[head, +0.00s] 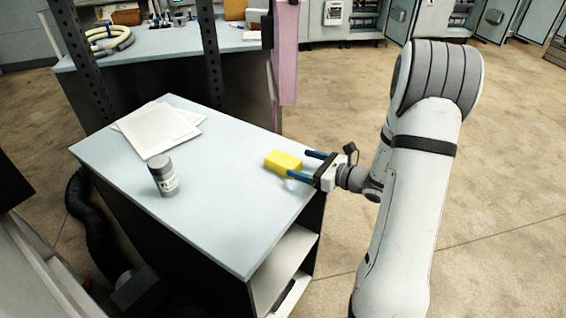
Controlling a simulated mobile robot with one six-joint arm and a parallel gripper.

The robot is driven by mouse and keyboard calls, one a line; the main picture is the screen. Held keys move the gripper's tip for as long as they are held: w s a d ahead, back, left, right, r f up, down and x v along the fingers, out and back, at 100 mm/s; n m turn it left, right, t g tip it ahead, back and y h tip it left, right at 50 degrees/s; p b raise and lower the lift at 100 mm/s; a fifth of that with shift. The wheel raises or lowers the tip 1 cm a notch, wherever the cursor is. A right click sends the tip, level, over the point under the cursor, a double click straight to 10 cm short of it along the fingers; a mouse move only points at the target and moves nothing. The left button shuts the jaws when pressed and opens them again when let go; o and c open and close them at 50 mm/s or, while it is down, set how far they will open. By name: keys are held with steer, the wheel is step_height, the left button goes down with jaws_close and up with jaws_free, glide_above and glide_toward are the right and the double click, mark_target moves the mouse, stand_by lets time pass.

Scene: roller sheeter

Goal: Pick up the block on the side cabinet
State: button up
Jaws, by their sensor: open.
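The yellow block (281,162) lies on the light blue top of the side cabinet (215,225), near its right edge. My gripper (298,165) reaches in from the right with its two blue fingers open. The fingertips are at the block's right end, one toward the far side and one toward the near side. I cannot tell whether the fingers touch the block or how far they overlap it.
A grey canister (161,176) stands on the cabinet top to the left. White sheets (158,128) lie behind it. A perforated dark post (209,55) rises behind the cabinet. A workbench (165,42) with a coiled hose (108,40) stands farther back. Open floor lies at the right.

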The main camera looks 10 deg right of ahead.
steer(key=p+x, duration=0.1)
steer(key=x, duration=0.4)
steer(key=shift+a+f, duration=0.1)
steer(key=shift+a, duration=0.3)
steer(key=c, duration=1.2)
